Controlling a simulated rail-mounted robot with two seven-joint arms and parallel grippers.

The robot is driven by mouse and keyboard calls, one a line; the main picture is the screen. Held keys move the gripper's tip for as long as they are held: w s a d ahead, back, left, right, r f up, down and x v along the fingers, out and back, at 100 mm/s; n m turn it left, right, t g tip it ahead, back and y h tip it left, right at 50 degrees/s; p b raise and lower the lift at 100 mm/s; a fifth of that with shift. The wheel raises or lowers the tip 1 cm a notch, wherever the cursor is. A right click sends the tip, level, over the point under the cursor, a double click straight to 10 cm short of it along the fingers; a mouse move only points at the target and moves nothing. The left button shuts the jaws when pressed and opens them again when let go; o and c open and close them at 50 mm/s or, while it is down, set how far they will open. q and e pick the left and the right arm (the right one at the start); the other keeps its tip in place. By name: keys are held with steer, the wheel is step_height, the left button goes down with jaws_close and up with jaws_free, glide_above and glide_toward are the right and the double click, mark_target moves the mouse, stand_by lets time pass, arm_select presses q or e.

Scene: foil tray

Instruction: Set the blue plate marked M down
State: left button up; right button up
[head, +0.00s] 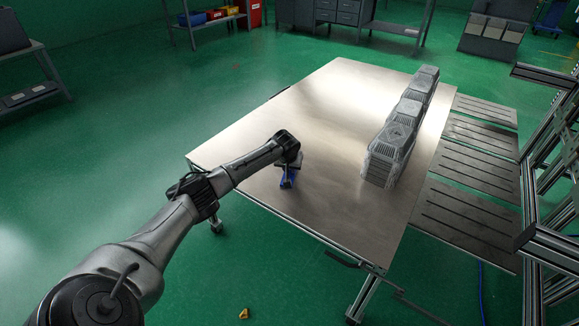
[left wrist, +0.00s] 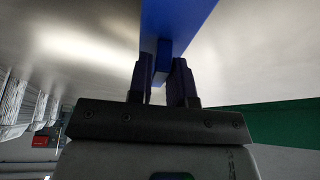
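In the left wrist view, the blue plate (left wrist: 180,18) extends from the top edge, with a narrow blue piece between the two dark fingers of my left gripper (left wrist: 163,72). The gripper is shut on this piece. The M marking does not show. I cannot tell whether the plate touches the table. My right gripper is not in view.
A row of grey ribbed stacks (head: 397,140) stands along the table's right side. The table's middle and far left are clear. Metal frames (head: 560,130) stand at the right. Slotted grey panels (head: 465,200) lie beyond the table's right edge.

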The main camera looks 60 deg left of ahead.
arm_select(q)
steer(key=o, duration=0.4)
steer(key=shift+c, duration=0.2)
steer(key=shift+r, duration=0.1)
steer(key=p+v, duration=0.7)
steer(key=v, duration=0.5)
